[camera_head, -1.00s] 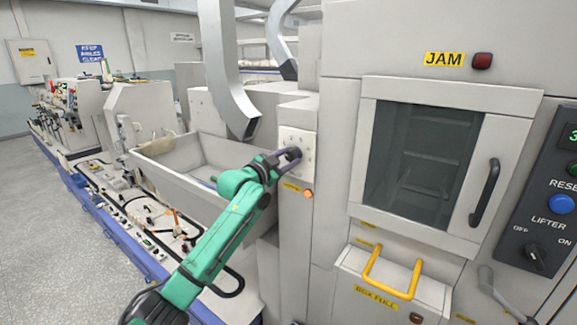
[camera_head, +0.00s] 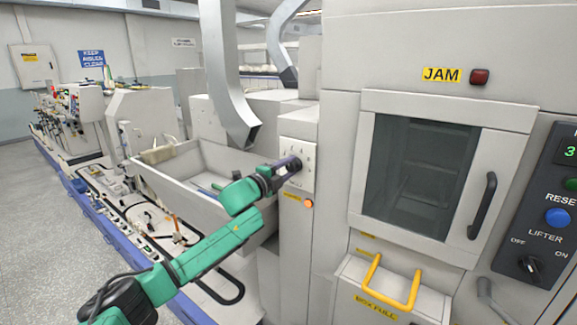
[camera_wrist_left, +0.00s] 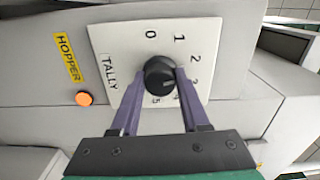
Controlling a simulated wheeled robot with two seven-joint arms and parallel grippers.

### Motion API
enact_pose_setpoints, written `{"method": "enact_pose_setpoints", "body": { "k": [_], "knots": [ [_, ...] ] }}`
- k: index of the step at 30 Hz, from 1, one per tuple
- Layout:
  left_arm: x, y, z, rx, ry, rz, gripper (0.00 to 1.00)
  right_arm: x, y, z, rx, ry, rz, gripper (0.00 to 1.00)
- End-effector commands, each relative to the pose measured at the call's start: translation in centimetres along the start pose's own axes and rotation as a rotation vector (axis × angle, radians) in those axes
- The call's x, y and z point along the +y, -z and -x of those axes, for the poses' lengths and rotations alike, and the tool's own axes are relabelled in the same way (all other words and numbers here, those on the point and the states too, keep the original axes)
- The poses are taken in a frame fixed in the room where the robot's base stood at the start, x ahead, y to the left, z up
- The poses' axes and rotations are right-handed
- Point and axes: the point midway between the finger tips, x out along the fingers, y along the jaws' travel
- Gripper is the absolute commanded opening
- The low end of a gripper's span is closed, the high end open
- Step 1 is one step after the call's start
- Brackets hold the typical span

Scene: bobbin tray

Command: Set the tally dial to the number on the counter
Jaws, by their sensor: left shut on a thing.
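The tally dial is a black round knob (camera_wrist_left: 160,70) on a white plate (camera_wrist_left: 112,42) marked TALLY, with numbers from 0 to 5 around it. My left gripper (camera_wrist_left: 161,78) is shut on the knob, one purple finger on each side. A pale mark on the knob points to the lower right, towards the 3 and 4 side; I cannot tell which exactly. The counter (camera_head: 570,151) shows a green 3, cut by the right edge. My right gripper is out of view.
An orange button (camera_wrist_left: 84,98) and a yellow HOPPER label (camera_wrist_left: 68,58) sit beside the plate. An open grey bin (camera_head: 170,190) lies left of my arm. A windowed door (camera_head: 372,95) and a yellow handle (camera_head: 372,272) are to the right.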

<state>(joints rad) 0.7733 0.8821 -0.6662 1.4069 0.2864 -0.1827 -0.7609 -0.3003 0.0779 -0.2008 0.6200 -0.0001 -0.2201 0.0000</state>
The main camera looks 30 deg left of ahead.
Motion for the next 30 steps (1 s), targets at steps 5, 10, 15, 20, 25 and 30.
{"method": "enact_pose_setpoints", "body": {
  "k": [5,10,15,20,25,30],
  "knots": [
    [0.04,0.03,-0.02,0.001,-0.003,-0.165,0.00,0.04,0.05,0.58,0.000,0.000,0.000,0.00],
    [0.07,0.03,-0.02,0.001,-0.003,-0.313,0.00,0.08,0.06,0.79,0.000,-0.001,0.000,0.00],
    [0.12,0.00,-0.02,0.000,-0.003,-0.435,0.00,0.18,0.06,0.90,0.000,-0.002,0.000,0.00],
    [0.15,0.06,-0.02,0.001,-0.003,-0.518,0.00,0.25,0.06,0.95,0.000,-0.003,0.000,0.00],
    [0.20,0.06,-0.02,0.001,-0.004,-0.568,0.00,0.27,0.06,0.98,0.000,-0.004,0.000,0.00],
    [0.23,0.05,-0.02,0.001,-0.004,-0.587,0.00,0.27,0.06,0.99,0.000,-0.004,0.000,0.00]
  ]
}}
